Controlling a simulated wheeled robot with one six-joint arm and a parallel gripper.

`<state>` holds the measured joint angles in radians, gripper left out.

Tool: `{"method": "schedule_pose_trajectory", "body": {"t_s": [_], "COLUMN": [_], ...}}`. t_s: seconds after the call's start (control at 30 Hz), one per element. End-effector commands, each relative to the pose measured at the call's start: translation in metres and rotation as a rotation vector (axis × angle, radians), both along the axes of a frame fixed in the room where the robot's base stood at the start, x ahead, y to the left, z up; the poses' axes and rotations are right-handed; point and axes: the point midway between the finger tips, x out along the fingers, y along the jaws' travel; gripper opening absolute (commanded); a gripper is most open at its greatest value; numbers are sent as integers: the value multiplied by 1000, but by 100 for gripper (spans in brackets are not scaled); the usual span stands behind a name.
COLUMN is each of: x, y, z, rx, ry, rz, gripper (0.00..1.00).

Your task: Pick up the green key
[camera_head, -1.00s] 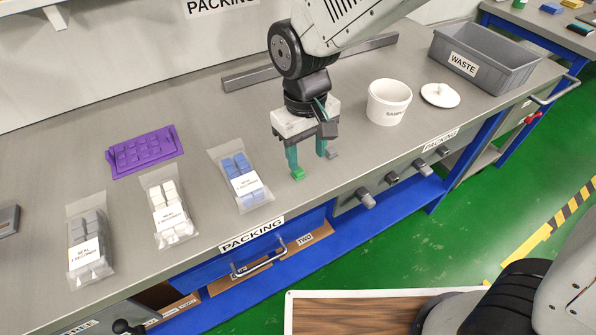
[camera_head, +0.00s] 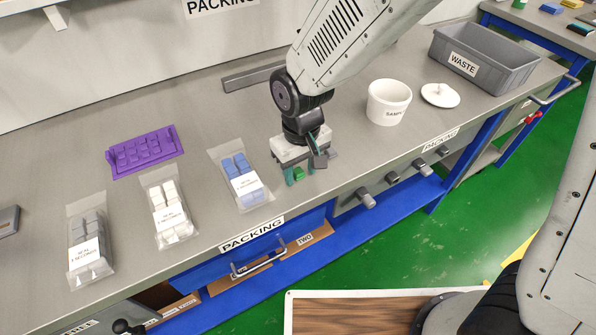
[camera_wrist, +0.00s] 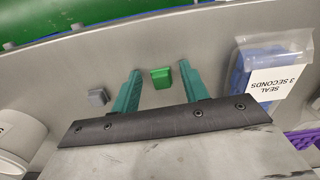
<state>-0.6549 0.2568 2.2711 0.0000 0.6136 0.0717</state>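The green key (camera_head: 298,174) is a small green block on the grey bench, near its front edge. It also shows in the wrist view (camera_wrist: 161,78). My gripper (camera_head: 302,177) is low over it, with teal fingers spread. In the wrist view, the fingers of my gripper (camera_wrist: 160,70) stand on either side of the key, with a gap on each side. The gripper is open and holds nothing. Whether the tips touch the bench is hard to tell.
A grey key (camera_wrist: 98,97) lies just outside one finger. A bag of blue blocks (camera_head: 240,180) lies close on the left. A white tub (camera_head: 388,104), its lid (camera_head: 440,95) and a grey waste bin (camera_head: 485,65) are at the right. A purple tray (camera_head: 143,152) is at the left.

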Motion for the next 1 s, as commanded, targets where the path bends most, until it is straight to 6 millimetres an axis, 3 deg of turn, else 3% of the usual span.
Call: {"method": "schedule_pose_trajectory", "body": {"t_s": [0.03,0.13,0.63,1.0], "x": [0,0,1,1], "y": [0,0,0,-4], "z": [0,0,5,38], "rx": [0,0,1,1], "ry": [0,0,-1,-2], "rz": [0,0,-1,-6], "gripper": [30,2,1,1]}}
